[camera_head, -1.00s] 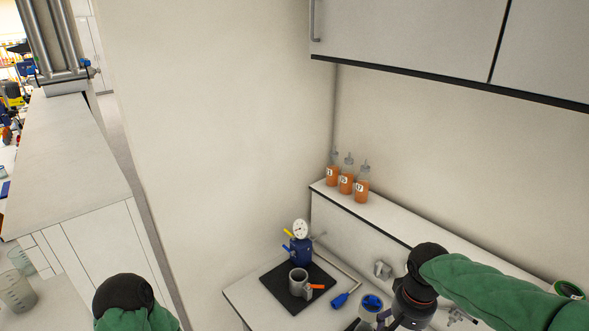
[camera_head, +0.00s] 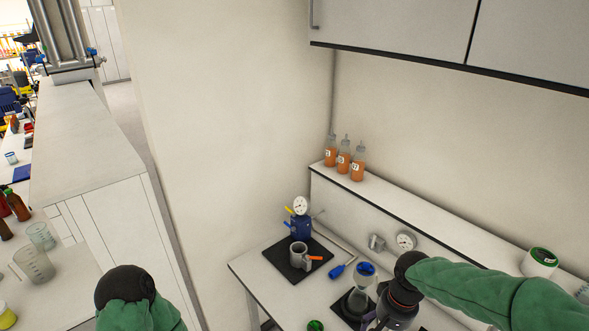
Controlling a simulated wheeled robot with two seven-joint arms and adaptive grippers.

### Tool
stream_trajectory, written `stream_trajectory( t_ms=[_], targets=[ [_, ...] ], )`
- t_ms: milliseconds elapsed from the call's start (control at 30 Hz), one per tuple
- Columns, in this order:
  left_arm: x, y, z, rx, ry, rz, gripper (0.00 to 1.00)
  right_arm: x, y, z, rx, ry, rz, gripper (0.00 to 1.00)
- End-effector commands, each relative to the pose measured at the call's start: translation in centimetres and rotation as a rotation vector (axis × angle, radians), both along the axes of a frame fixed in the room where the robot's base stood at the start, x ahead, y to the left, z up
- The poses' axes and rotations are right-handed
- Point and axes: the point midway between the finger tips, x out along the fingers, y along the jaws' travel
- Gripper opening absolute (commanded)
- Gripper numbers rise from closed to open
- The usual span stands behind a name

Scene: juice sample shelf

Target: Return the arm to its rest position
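My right arm, in a green sleeve with a black joint, comes in from the right in the head view and bends down over the counter. The dark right gripper (camera_head: 378,318) is partly cut off at the bottom edge, and its fingers are too unclear to tell open from shut. My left arm shows only as a green sleeve and black joint at the bottom left; its gripper is outside the picture. Three orange juice bottles (camera_head: 344,162) stand upright in a row on the raised shelf (camera_head: 400,216), apart from both arms.
A blue device with a gauge (camera_head: 301,222) and a grey cup (camera_head: 299,255) stand on a black mat (camera_head: 279,260). A blue-topped clear vessel (camera_head: 360,290) stands close beside my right arm. Wall cabinets (camera_head: 400,25) hang above. Beakers (camera_head: 34,263) stand on the left bench.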

Motion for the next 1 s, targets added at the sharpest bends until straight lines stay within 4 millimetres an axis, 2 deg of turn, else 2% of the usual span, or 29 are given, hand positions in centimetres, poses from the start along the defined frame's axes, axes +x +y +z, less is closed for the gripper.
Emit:
stream_trajectory(
  t_ms=[267, 467, 600, 800, 1000],
  targets=[
    [-0.1, 0.0, 0.0, 0.000, 0.002, -0.001, 0.40, 0.0, 3.0, -6.5, 0.088, 0.007, 0.053, 0.84],
    [-0.1, 0.0, 0.0, 0.000, 0.001, 0.000, 0.40, -1.2, 6.2, -13.3, 0.176, 0.001, 0.086, 0.84],
    [-0.1, 0.0, 0.0, 0.000, 0.002, -0.001, 0.40, -2.8, 8.1, -17.7, 0.226, -0.009, 0.092, 0.84],
    [-0.1, 0.0, 0.0, 0.000, 0.002, -0.001, 0.40, -6.0, 10.2, -23.1, 0.269, -0.024, 0.084, 0.84],
    [-0.1, 0.0, 0.0, 0.000, 0.002, -0.001, 0.40, -9.1, 11.3, -26.7, 0.279, -0.037, 0.075, 0.84]
  ],
)
